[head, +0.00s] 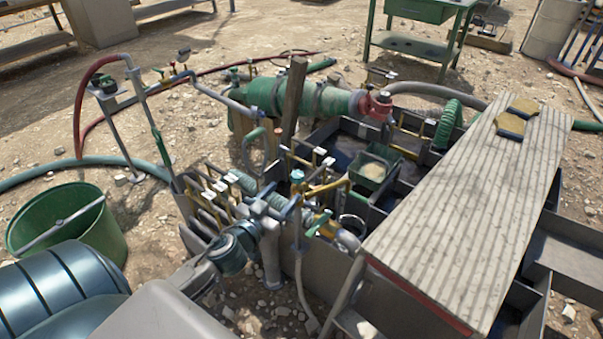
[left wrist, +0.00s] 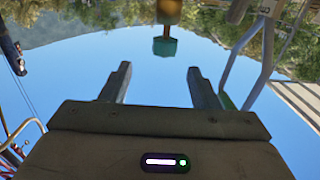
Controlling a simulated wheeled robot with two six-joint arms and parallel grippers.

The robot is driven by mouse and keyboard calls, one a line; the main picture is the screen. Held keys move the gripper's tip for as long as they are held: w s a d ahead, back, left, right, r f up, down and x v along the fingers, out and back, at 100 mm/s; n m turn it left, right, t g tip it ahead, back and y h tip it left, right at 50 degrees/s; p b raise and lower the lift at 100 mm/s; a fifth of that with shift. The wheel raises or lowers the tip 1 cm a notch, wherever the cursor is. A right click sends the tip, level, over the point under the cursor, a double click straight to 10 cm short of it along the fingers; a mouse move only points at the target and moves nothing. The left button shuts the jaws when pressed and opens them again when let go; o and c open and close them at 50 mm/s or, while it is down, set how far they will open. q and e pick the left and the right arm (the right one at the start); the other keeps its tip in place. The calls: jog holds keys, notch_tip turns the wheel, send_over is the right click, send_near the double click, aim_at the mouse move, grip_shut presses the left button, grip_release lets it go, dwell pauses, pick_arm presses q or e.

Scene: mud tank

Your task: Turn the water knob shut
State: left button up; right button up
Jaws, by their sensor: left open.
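A small teal knob (head: 297,175) stands on top of a thin pipe among the pipes and valves at the near left corner of the tank. In the left wrist view, whose picture is upside down, a teal knob (left wrist: 165,46) on a brass-coloured piece shows against the sky, beyond the gap between my fingertips. My left gripper (head: 288,207) is close to that pipe, in the clutter of fittings. In the left wrist view its two fingers (left wrist: 157,82) are apart with nothing between them. Whether the fingers touch anything is hard to tell in the head view. My right gripper is not in view.
A metal tank (head: 351,139) with compartments lies behind the pipes. A ridged plank cover (head: 450,205) spans its right side. A wooden post (head: 291,105) and a green pipe (head: 320,105) stand behind. A green bucket (head: 95,235) is at left. Bare ground lies left of the tank.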

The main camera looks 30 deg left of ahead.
aim_at(301, 171)
pick_arm(q)
jog(key=shift+n+y, duration=0.3)
jog(key=w+p, duration=0.1)
jog(key=w, duration=0.1)
jog(key=w+p, duration=0.2)
jog(key=w, duration=0.1)
jog(key=w+p, duration=0.1)
jog(key=w, duration=0.1)
jog(key=shift+w+a+r, duration=0.2)
jog(key=shift+w+a, duration=0.1)
jog(key=shift+a, duration=0.05)
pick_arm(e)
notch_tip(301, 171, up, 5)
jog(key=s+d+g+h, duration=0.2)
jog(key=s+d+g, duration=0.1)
pick_arm(q)
jog(key=w, duration=0.1)
jog(key=w+p, duration=0.1)
jog(key=shift+w+f, duration=0.2)
jog(key=shift+w, duration=0.3)
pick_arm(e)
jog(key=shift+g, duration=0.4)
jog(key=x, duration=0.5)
pick_arm(q)
jog(key=shift+c, duration=0.2)
jog(key=c, duration=0.9)
jog(key=shift+p, duration=0.4)
